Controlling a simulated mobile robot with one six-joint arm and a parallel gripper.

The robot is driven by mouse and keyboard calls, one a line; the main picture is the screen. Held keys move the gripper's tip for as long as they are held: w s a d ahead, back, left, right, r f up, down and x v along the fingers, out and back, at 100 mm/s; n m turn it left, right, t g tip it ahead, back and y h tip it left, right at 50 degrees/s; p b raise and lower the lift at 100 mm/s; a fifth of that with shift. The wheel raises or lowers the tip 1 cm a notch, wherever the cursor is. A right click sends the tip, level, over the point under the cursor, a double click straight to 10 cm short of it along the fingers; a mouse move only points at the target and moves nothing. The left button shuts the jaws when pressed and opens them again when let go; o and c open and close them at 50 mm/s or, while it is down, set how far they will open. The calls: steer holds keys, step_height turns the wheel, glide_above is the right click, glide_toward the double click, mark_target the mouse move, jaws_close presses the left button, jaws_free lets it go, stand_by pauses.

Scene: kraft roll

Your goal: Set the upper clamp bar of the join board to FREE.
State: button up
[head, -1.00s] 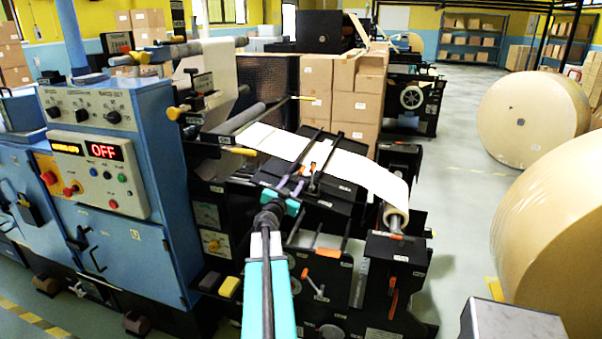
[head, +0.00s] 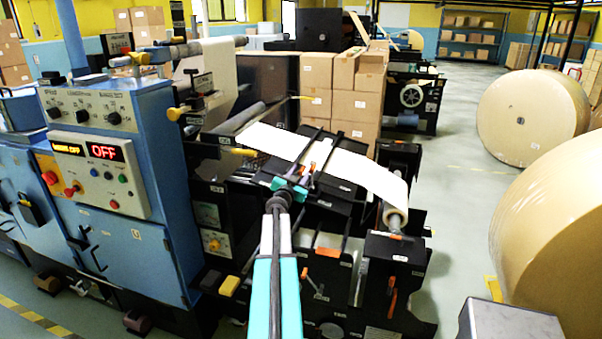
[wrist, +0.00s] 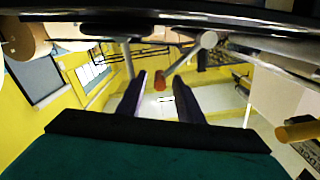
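The join board (head: 340,190) is a black sloped plate with the white web lying across it. Two dark clamp bars, one on the left (head: 314,143) and one on the right (head: 329,152), cross the web. Small orange parts (head: 304,170) show beside them; I cannot read any FREE mark or tell the bars' settings. My gripper (head: 299,181) is over the board's left side, close to these orange parts. In the wrist view its two dark purple fingers (wrist: 160,98) stand apart. An orange-red tip (wrist: 162,79) on a grey rod shows between them, not visibly gripped.
The blue cabinet (head: 110,180) with a red OFF display stands at left. The web runs down to a small roll (head: 394,216) at the board's right. Stacked cartons (head: 340,90) stand behind. Large kraft rolls (head: 555,230) stand on the right, with open floor between.

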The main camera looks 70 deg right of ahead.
steer(key=shift+d, duration=0.55)
